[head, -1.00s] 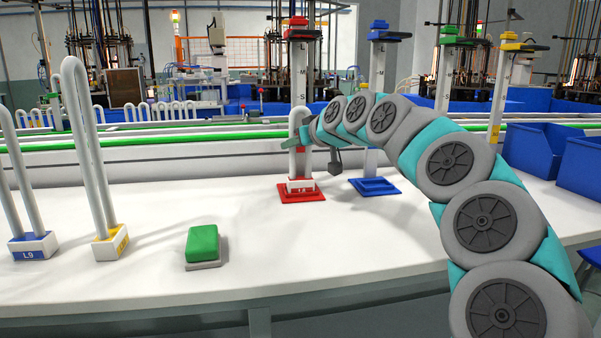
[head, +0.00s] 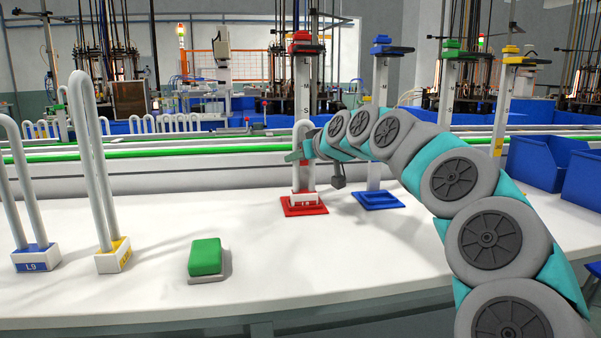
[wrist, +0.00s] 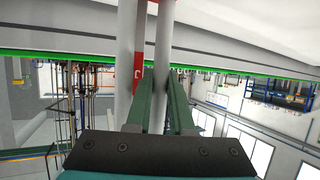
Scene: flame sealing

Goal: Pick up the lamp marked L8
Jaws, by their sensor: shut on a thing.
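A clear U-shaped lamp (head: 302,126) with a white and red base (head: 305,199) stands upright at the red stand plate (head: 304,210). Its label is too small to read. My gripper (head: 303,156) is at its upper part and shut on it. In the wrist view the dark green fingers (wrist: 160,98) close around one pale tube (wrist: 162,45), with a second tube (wrist: 126,60) beside them. Lamp L9 (head: 36,262) with a blue base and a yellow-based lamp (head: 114,258) stand at the left of the table. I see no readable L8.
A green button block (head: 206,258) sits on the white table (head: 130,295). The red-topped stand column (head: 307,75) rises behind the held lamp. A blue stand plate (head: 377,201) is just right. Blue bins (head: 545,160) are at the far right. The table's front middle is clear.

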